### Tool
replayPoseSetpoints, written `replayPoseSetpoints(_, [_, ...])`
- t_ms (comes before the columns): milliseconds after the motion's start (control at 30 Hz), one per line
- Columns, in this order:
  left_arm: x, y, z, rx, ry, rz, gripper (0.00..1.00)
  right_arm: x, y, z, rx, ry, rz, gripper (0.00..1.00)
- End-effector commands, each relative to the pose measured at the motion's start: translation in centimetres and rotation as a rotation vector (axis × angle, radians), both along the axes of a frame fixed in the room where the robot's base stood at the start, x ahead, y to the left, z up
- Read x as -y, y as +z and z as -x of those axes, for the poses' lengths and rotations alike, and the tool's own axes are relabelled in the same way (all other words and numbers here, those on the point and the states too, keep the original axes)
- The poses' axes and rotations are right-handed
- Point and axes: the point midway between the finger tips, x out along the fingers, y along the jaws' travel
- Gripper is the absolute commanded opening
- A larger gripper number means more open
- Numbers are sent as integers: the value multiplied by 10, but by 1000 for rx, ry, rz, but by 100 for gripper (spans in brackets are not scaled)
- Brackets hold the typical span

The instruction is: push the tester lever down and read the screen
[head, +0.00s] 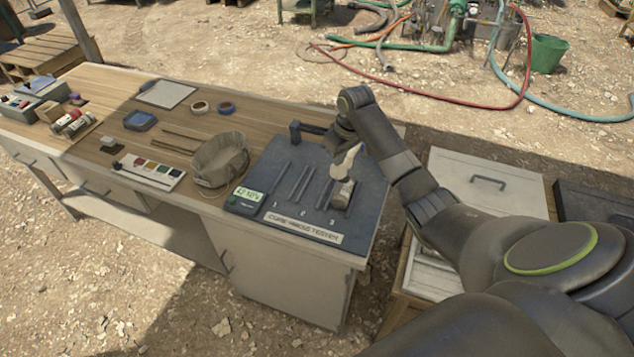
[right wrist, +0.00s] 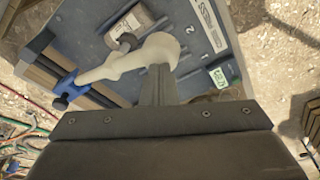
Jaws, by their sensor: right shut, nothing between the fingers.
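The tester (head: 275,215) is a dark slab at the right end of the workbench, with slots numbered 1, 2 and 3. Its lever (head: 347,160) is cream-coloured with a rounded end. The cylinder (head: 342,195) lies by slot 3. The small green screen (head: 248,194) is lit, its digits too small to read surely. My right gripper (right wrist: 157,85) is shut and empty, its tips at the lever's rounded end; contact is unclear. My left gripper is not in view.
A pale lidded box (head: 488,183) stands to the right, below my right arm. Hoses lie on the ground behind.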

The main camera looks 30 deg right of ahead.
Motion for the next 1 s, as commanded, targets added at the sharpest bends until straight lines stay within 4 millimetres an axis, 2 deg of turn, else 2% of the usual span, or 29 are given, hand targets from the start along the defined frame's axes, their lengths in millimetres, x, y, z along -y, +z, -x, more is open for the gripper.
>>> replayPoseSetpoints(433, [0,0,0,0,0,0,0,3,38,-3,1,0,1,0])
replayPoseSetpoints(1000, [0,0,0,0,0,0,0,3,42,-2,0,0,0,0])
